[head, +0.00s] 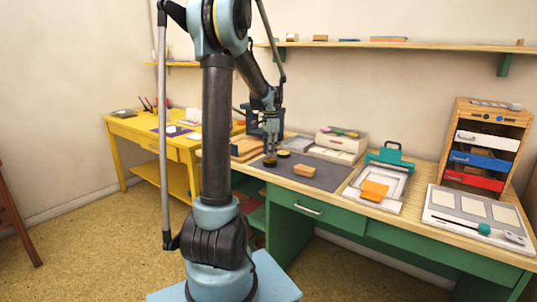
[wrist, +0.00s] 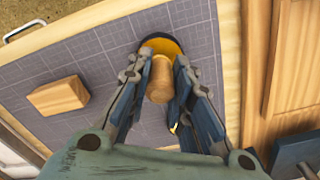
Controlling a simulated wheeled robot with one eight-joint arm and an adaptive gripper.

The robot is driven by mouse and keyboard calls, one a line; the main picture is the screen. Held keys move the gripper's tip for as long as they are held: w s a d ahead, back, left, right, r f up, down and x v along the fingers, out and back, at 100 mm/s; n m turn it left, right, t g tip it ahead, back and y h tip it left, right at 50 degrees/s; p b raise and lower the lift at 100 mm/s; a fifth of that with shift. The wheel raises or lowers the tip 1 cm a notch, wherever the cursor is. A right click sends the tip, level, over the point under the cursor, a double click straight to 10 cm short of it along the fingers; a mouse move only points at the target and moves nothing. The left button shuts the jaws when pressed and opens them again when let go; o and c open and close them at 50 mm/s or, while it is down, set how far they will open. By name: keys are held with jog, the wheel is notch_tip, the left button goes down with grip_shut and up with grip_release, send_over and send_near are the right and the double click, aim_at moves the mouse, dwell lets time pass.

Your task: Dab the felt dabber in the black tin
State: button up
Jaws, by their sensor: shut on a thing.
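My gripper (wrist: 165,62) is shut on the felt dabber (wrist: 160,80), a light wooden cylinder between the two fingers. Its far end points at a round tin with a dark rim and yellow-orange inside (wrist: 160,44), on the grey mat. The felt is hidden, and I cannot tell whether it touches the tin. In the head view my gripper (head: 270,147) is above a dark round thing (head: 270,162) near the mat's left end. A second dark round tin (head: 283,153) with a yellowish edge lies just behind it. I cannot tell which is the black tin.
A wooden block (head: 304,170) lies on the grey gridded mat (head: 325,176), right of the tins; it also shows in the wrist view (wrist: 58,97). A clipboard-like tray with an orange piece (head: 374,190) is farther right. The mat's front right is clear.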

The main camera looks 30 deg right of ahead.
jog(key=shift+r, duration=2.9)
